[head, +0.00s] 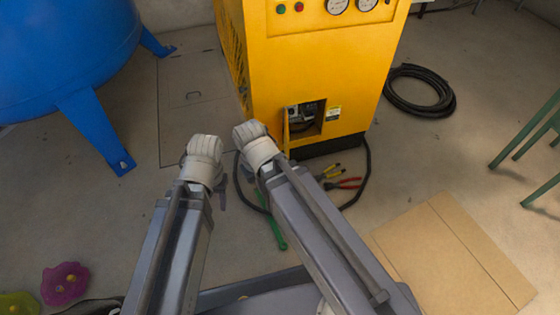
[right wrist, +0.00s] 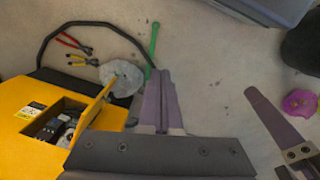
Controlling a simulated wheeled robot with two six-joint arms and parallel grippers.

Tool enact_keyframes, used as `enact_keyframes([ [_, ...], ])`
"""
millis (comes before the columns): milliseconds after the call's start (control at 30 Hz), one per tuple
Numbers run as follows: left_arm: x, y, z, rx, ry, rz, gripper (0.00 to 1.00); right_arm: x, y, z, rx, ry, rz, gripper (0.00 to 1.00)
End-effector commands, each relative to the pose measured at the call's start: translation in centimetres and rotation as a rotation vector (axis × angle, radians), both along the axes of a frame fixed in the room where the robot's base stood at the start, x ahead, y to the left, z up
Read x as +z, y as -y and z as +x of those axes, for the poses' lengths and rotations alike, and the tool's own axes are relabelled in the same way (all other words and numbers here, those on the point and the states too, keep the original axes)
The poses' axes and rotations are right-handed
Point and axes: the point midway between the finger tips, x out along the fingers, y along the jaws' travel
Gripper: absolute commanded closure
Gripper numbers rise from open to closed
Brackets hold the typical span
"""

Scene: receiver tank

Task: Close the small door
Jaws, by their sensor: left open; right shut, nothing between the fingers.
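The yellow cabinet (head: 322,55) has a small opening (head: 310,118) low in its front. Its small yellow door (head: 286,129) stands open at the opening's left edge. In the right wrist view the door (right wrist: 97,103) juts out beside the opening, with dark and grey parts showing inside. My right gripper (right wrist: 160,75) is shut and empty, to the right of the door with a small gap showing. In the head view it is mostly hidden behind its arm. My left gripper (head: 219,194) is open and empty, farther left of the door; one finger shows at the right in the wrist view.
Red and yellow pliers (head: 342,184), a green tool (head: 276,232) and a black cable (head: 366,170) lie on the floor before the cabinet. A grey rag (right wrist: 122,78) lies near the door. A blue tank (head: 65,50) stands left; cardboard (head: 455,255) lies right.

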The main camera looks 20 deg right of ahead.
Motion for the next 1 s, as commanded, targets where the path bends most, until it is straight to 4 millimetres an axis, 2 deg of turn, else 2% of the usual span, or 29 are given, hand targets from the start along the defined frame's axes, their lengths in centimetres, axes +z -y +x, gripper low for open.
enact_keyframes([
  [33, -2.4, 0.0, 0.0, 0.0, 0.0, 0.0, 0.5, -2.4, 0.6, 0.5, -0.022, 0.007, 0.004, 1.0],
  [167, -4.7, 0.0, 0.0, -0.001, 0.001, 0.0, 0.5, -4.7, 2.3, 2.1, -0.088, 0.028, 0.009, 1.0],
  [233, -5.9, 0.0, 0.0, -0.001, 0.001, 0.0, 0.5, -5.9, 3.6, 3.5, -0.14, 0.048, 0.003, 1.0],
  [267, -6.4, 0.0, 0.0, 0.0, 0.001, 0.0, 0.5, -6.4, 4.2, 4.4, -0.17, 0.06, -0.006, 1.0],
  [333, -7.4, 0.0, 0.0, 0.0, 0.001, -0.001, 0.5, -7.2, 5.7, 7.7, -0.26, 0.102, -0.053, 1.0],
  [467, -7.4, 0.0, 0.0, 0.0, 0.001, -0.001, 0.5, -6.5, 6.2, 12.3, -0.382, 0.189, -0.171, 1.0],
  [700, -7.5, 0.0, 0.0, 0.001, 0.001, -0.001, 0.5, -4.5, 3.6, 18.6, -0.508, 0.368, -0.337, 1.0],
  [833, -7.5, 0.0, 0.0, 0.001, 0.001, -0.001, 0.5, -3.5, 2.2, 20.5, -0.547, 0.447, -0.385, 1.0],
  [1000, -7.5, 0.0, 0.0, 0.001, 0.001, -0.001, 0.5, -3.1, 1.8, 20.9, -0.565, 0.479, -0.402, 1.0],
])
